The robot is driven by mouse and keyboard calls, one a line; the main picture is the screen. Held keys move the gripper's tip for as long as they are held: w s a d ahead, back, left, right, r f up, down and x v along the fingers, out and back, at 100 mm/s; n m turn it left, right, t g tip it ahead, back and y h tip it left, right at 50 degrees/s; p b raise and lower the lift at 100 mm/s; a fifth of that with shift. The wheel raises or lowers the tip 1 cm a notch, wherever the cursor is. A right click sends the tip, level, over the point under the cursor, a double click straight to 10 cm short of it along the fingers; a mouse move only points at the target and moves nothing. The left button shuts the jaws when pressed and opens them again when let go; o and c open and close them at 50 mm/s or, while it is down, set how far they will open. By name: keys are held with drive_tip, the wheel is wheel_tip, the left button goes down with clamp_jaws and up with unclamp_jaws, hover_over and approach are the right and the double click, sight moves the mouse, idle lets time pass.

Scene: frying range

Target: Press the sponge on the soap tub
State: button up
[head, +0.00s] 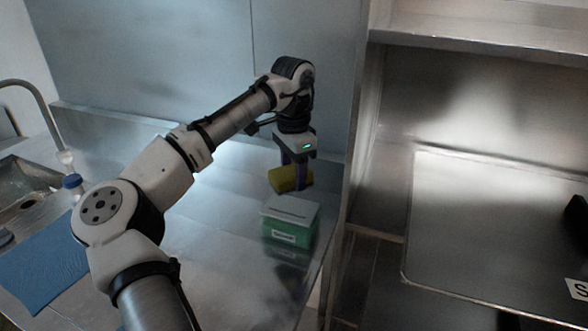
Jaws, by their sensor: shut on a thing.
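My gripper (293,175) points down near the back right of the steel counter, shut on a yellow sponge (279,182). The soap tub (290,223) is a green box with a pale grey top and a white label on its front. It stands on the counter just in front of the sponge, nearer the camera. The sponge shows just behind the tub's far edge, and I cannot tell whether it is on the counter or a little above it. Part of the sponge is hidden by the fingers.
A sink with a tap (33,92) is at the far left. A steel panel (348,180) bounds the counter on the right. A large steel tray (490,220) is beyond it.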

sight(293, 207)
drive_tip(key=shift+f+b, duration=2.9)
drive_tip(key=shift+f, duration=0.05)
drive_tip(key=shift+f, duration=1.1)
idle(1.7)
drive_tip(key=shift+p, duration=0.35)
wheel_tip(293, 207, up, 7)
drive_tip(key=p, duration=0.7)
drive_tip(key=shift+s+f, duration=0.1)
